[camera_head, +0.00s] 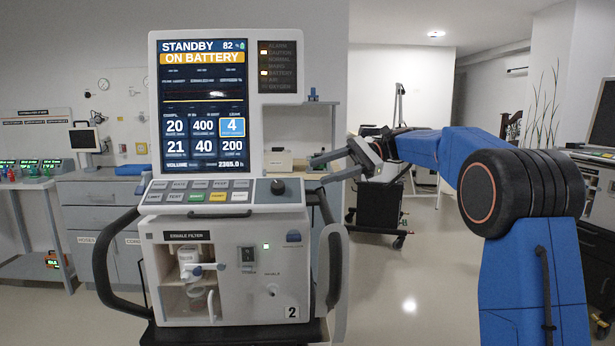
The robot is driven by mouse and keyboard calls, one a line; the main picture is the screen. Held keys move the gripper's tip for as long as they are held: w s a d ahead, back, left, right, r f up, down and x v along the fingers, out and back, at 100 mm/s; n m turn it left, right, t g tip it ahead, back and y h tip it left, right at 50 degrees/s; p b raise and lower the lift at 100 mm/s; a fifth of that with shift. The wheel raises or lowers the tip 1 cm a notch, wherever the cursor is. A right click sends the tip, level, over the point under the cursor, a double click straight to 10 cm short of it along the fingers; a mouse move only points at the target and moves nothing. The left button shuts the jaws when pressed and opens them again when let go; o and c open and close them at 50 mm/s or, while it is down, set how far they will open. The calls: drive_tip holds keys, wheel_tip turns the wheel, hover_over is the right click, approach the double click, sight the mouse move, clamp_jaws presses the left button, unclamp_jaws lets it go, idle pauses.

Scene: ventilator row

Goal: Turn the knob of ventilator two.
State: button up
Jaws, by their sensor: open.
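Ventilator two (222,270) stands at the left centre, marked with a "2" at its lower right. Its screen (203,110) reads STANDBY, ON BATTERY, with the "4" field highlighted in light blue. The dark round knob (278,187) sits at the right end of the sloped key panel (212,197). My gripper (314,170) is to the right of the knob and a little higher in the picture, apart from it. Its fingers point left and are spread, with nothing between them.
Black side handles (105,260) flank the ventilator. A dark cart (380,208) stands behind my gripper. Another machine (598,200) is at the right edge. A bench with a small monitor (84,140) is at the left. Open floor (410,290) lies right of the ventilator.

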drive_tip(key=shift+v, duration=1.6)
drive_tip(key=s+d+f+n+t+h, duration=0.1)
drive_tip(key=s+f+t+h, duration=0.3)
drive_tip(key=s, duration=0.7)
drive_tip(key=s+d+f+n+h, duration=0.1)
drive_tip(key=s+d+f+h, duration=0.1)
drive_tip(key=s+f, duration=0.6)
drive_tip(key=s+d+f+n+t+h, duration=0.1)
drive_tip(key=s+d+f+n+h, duration=0.1)
drive_tip(key=s+f, duration=0.4)
drive_tip(key=s+d+f+n+t+h, duration=0.2)
drive_tip(key=s+d+f, duration=0.4)
drive_tip(key=s, duration=0.5)
drive_tip(key=s+d+f+n+t+h, duration=0.1)
drive_tip(key=s+d+f+n+h, duration=0.2)
drive_tip(key=s+f, duration=0.4)
drive_tip(key=s+d+h, duration=0.1)
drive_tip(key=d, duration=0.1)
drive_tip(key=shift+s+d+t+h, duration=0.3)
drive_tip(key=shift+s+d+t, duration=0.1)
clamp_jaws()
